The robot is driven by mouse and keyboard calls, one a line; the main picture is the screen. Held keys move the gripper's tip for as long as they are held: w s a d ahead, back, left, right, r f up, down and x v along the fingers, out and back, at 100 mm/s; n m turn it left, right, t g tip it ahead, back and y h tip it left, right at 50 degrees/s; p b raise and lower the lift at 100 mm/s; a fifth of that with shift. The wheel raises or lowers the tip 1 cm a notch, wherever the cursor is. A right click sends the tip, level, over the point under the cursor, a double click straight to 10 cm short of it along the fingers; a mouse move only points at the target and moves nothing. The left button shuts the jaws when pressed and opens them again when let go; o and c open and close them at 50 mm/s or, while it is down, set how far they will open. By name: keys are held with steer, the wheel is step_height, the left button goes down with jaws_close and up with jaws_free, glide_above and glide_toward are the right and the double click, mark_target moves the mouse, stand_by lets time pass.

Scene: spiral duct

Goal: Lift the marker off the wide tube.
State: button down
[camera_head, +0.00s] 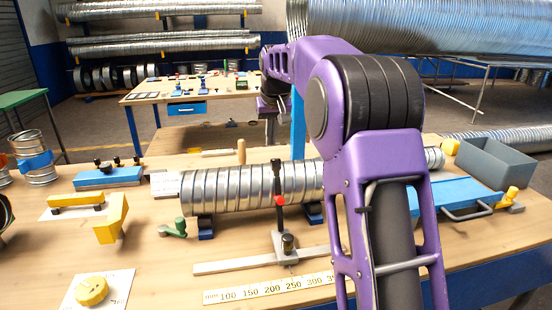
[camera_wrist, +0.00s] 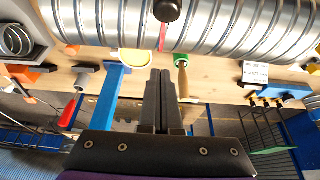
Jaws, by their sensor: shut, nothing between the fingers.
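The wide tube (camera_head: 235,189) is a ribbed silver duct lying on blue supports across the workbench; it also fills the top of the wrist view (camera_wrist: 225,22). A dark upright with a black top and a red part (camera_head: 278,185), likely the marker, stands at the tube's front on a steel base; I cannot tell if it touches the tube. A black knob with a red strip below shows against the tube in the wrist view (camera_wrist: 167,9). My gripper (camera_wrist: 160,75) is shut and empty, beyond the tube's far side and apart from it. Its fingers are unclear in the head view.
A wooden handle (camera_head: 241,151) stands behind the tube. A blue block with knobs (camera_head: 108,178), a yellow tool (camera_head: 112,220) and a green clamp (camera_head: 175,229) are at left. A grey bin (camera_head: 495,160) stands at right. A ruler strip (camera_head: 270,287) lies in front.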

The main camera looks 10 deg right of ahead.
mark_target(277, 163)
steer(key=shift+f+b, duration=1.25)
steer(key=shift+f, duration=0.9)
steer(key=shift+s, duration=0.1)
steer(key=shift+s+r+b, duration=0.2)
steer(key=shift+s+b, duration=0.95)
steer(key=shift+s, duration=0.85)
steer(key=shift+s+r+b, duration=0.2)
steer(key=shift+s+b, duration=0.95)
steer(key=shift+s, duration=0.8)
steer(key=shift+w, duration=0.1)
steer(key=shift+w+r+p, duration=0.1)
steer(key=shift+w+p, duration=0.85)
steer(key=shift+p, duration=0.05)
step_height(277, 163, up, 9)
steer(key=p, duration=0.8)
